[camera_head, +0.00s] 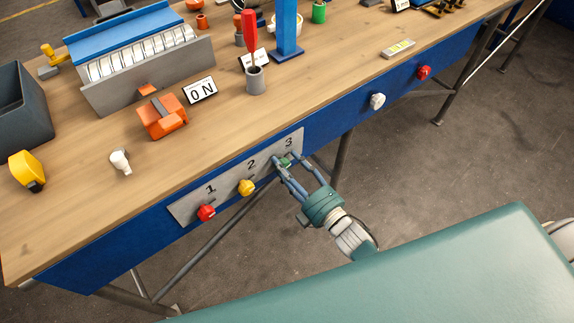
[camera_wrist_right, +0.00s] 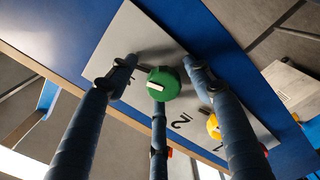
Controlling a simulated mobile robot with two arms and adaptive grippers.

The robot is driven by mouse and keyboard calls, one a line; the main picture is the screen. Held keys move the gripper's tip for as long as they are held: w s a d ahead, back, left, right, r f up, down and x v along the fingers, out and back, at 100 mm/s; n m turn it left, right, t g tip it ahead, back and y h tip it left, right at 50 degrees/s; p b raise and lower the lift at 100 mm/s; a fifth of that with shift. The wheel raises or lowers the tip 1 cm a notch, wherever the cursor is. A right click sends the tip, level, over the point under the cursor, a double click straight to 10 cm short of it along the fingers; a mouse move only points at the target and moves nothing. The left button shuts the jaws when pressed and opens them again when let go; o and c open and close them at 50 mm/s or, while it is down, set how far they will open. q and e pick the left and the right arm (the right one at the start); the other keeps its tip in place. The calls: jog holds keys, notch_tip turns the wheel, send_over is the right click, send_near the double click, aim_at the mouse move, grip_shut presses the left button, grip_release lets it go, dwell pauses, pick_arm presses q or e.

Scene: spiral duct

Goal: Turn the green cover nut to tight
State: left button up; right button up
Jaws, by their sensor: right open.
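The green cover nut (camera_head: 285,162) is a small round knob on the grey plate (camera_head: 227,193) on the bench's blue front, below the number 3. In the head view it is mostly hidden by my right gripper (camera_head: 283,168). The right wrist view shows the green nut (camera_wrist_right: 164,85) clearly, with a pale bar across its face. My right gripper (camera_wrist_right: 160,76) is open, its three dark fingers spread around the nut. Contact cannot be told. My left gripper is not in view.
A red knob (camera_head: 206,212) under 1 and a yellow knob (camera_head: 246,187) under 2 share the plate. Farther right are a white knob (camera_head: 377,101) and a red knob (camera_head: 424,72). The wooden benchtop (camera_head: 85,215) holds several items above. The floor in front is clear.

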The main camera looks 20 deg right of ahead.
jog(key=v, duration=1.2)
jog(key=s+d+f+m+g+h, duration=0.1)
jog(key=s+f+m+g+h, duration=0.15)
jog(key=f, duration=0.65)
jog(key=s+d+f+m+g+h, duration=0.1)
jog(key=s+d+f+m+g, duration=0.2)
jog(key=f, duration=0.7)
jog(key=s+f+m+g+h, duration=0.1)
jog(key=s+f+m+g, duration=0.2)
jog(key=f, duration=0.6)
jog(key=s+f+m+g, duration=0.2)
jog(key=s+f, duration=0.3)
jog(key=s, duration=0.3)
jog(key=s+f+m+g+h, duration=0.1)
jog(key=s+f+m+g, duration=0.1)
jog(key=s+f, duration=0.3)
jog(key=s+f+m+g, duration=0.2)
jog(key=s+f, duration=0.3)
jog(key=s, duration=0.6)
jog(key=shift+s+d+m+g+h, duration=0.2)
jog(key=shift+m+g+h, duration=0.15)
jog(key=shift+g, duration=0.4)
jog(key=shift+f, duration=0.1)
